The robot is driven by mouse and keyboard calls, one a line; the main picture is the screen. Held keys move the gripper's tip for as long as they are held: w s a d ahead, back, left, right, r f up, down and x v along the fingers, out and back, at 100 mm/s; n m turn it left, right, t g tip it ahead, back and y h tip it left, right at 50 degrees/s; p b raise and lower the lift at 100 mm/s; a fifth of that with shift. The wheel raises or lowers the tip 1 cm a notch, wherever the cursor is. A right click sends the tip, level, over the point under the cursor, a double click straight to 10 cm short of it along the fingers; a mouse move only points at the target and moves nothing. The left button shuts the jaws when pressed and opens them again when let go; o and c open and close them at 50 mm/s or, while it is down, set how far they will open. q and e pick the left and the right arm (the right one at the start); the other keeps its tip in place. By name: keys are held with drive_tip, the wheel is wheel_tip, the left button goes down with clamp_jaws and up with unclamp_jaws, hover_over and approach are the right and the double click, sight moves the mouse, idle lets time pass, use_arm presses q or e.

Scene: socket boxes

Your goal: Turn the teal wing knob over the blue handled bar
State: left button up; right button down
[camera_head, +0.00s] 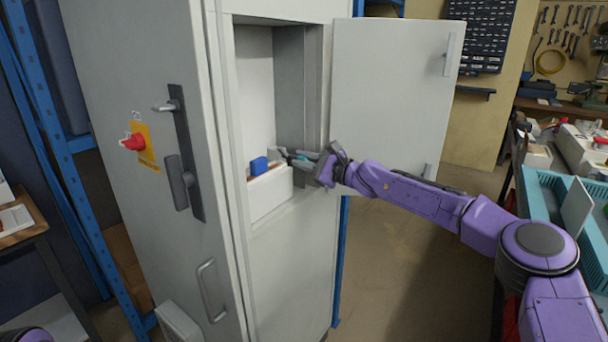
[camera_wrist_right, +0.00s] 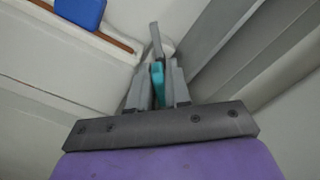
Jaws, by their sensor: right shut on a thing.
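The teal wing knob (camera_wrist_right: 157,82) sits between the two grey fingers of my right gripper (camera_wrist_right: 157,72) in the right wrist view. The fingers are shut on it and hide part of it. In the head view my right gripper (camera_head: 300,158) reaches into the open cabinet compartment from the right, and only a little teal shows. A blue block (camera_head: 259,166), which seems to be the handle of the blue handled bar, stands just left of the gripper, apart from it. It also shows in the right wrist view (camera_wrist_right: 80,12) at the top left. My left gripper is not in view.
A white box (camera_head: 270,195) stands in the compartment beneath the blue block. The open cabinet door (camera_head: 390,95) is behind my right forearm. The closed grey door with a black latch (camera_head: 183,155) and red switch (camera_head: 132,142) is left. A teal tray (camera_head: 545,182) is right.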

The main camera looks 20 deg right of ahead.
drive_tip(key=n+b, duration=0.4)
drive_tip(key=shift+f, duration=0.3)
drive_tip(key=n+b, duration=0.2)
drive_tip(key=shift+a+n, duration=0.1)
drive_tip(key=shift+n, duration=0.3)
drive_tip(key=shift+r+n+b, duration=0.1)
drive_tip(key=shift+n+b, duration=0.7)
drive_tip(key=shift+n, duration=0.4)
drive_tip(key=c, duration=1.4)
unclamp_jaws()
drive_tip(key=shift+c, duration=0.2)
drive_tip(key=shift+s, duration=0.1)
